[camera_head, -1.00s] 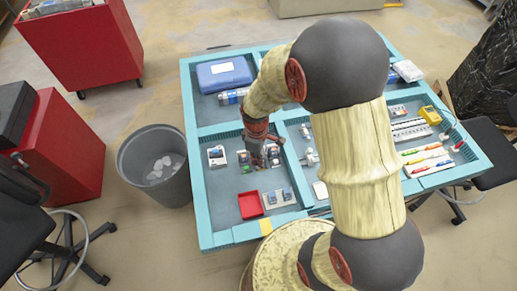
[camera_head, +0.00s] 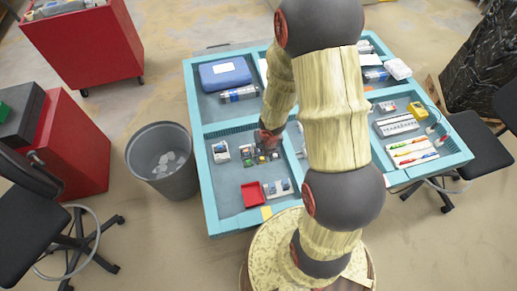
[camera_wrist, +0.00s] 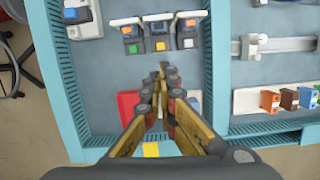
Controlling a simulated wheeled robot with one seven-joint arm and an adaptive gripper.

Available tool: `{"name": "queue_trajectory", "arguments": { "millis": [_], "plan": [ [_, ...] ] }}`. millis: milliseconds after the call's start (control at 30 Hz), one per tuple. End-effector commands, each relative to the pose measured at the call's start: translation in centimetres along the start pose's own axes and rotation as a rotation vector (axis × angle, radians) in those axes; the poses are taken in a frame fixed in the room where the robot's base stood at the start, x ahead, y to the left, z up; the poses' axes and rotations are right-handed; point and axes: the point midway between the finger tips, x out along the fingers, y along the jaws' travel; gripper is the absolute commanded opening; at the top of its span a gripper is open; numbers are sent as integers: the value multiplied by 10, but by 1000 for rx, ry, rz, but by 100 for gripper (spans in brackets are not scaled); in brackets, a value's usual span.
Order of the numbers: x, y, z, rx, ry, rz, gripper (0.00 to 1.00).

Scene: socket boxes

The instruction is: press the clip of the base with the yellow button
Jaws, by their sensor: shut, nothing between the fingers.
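Three small bases stand in a row at the top of the wrist view. The middle base (camera_wrist: 157,31) has a blue part and a yellow button (camera_wrist: 160,46). The clips are too small to make out. My gripper (camera_wrist: 163,70) is shut and empty, its fingertips below the middle base in the wrist view and apart from it. In the head view my gripper (camera_head: 268,142) is over the left front compartment, partly hiding the bases.
A red tray (camera_head: 251,194) and a white block with blue parts (camera_head: 278,187) lie at the near side of this compartment. A white socket box (camera_head: 220,152) stands at its left. Raised teal dividers (camera_head: 230,127) edge the compartment. A blue case (camera_head: 224,72) lies behind.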

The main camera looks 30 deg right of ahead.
Motion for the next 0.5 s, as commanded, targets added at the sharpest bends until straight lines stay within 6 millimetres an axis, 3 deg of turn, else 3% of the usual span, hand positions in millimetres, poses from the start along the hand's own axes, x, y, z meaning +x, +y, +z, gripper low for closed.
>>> {"name": "queue_trajectory", "arguments": {
  "millis": [500],
  "plan": [
    [1,2,1,-62,-4,5,0]
  ]
}}
